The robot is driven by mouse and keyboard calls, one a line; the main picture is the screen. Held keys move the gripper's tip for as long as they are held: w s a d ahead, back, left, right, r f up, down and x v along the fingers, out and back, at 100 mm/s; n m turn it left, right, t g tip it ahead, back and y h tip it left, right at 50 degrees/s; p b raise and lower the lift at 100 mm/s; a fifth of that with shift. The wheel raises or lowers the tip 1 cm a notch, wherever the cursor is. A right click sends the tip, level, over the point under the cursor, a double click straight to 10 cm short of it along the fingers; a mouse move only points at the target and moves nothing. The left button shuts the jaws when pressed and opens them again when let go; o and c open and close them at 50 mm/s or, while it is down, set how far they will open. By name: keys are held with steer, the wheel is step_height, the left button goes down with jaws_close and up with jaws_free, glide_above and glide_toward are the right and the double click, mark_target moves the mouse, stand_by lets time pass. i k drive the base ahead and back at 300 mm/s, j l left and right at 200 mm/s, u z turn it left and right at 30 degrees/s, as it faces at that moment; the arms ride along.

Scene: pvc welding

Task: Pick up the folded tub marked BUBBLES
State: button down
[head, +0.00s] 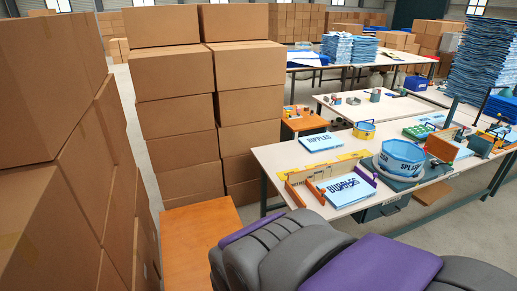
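A flat, folded white-and-blue tub (345,189) lies on the near side of the work table, between low wooden guides. Its blue lettering is small and slanted but looks like BUBBLES. A second flat folded piece (320,142) with blue lettering, possibly RIPPLES, lies farther back on the same table. An opened round blue tub (400,158), its word looking like SPLASH, stands to the right. My gripper is not visible; only grey and purple parts of my own body show at the bottom, close to the table's near edge.
The white work table (280,158) also holds tools and wooden fixtures (440,147). Tall stacks of cardboard boxes (180,120) stand at left and behind. An orange-brown surface (195,240) lies at lower left. Tall blue stacks (482,60) stand at the far right.

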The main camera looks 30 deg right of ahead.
mark_target(341, 192)
steer(key=z, duration=1.85)
steer(key=i+l, duration=0.15)
steer(key=l, duration=0.15)
steer(key=i+l+u, duration=0.1)
steer(key=l, duration=0.2)
steer(key=i+l, duration=0.15)
steer(key=l, duration=0.2)
steer(key=i+l+u, duration=0.25)
steer(key=i, duration=0.25)
steer(key=i+l+u, duration=0.2)
steer(key=i, duration=0.25)
steer(key=i+j+u, duration=0.1)
steer(key=i, duration=0.3)
steer(key=i+j+u, duration=0.1)
steer(key=i+j, duration=0.2)
steer(key=i, duration=0.15)
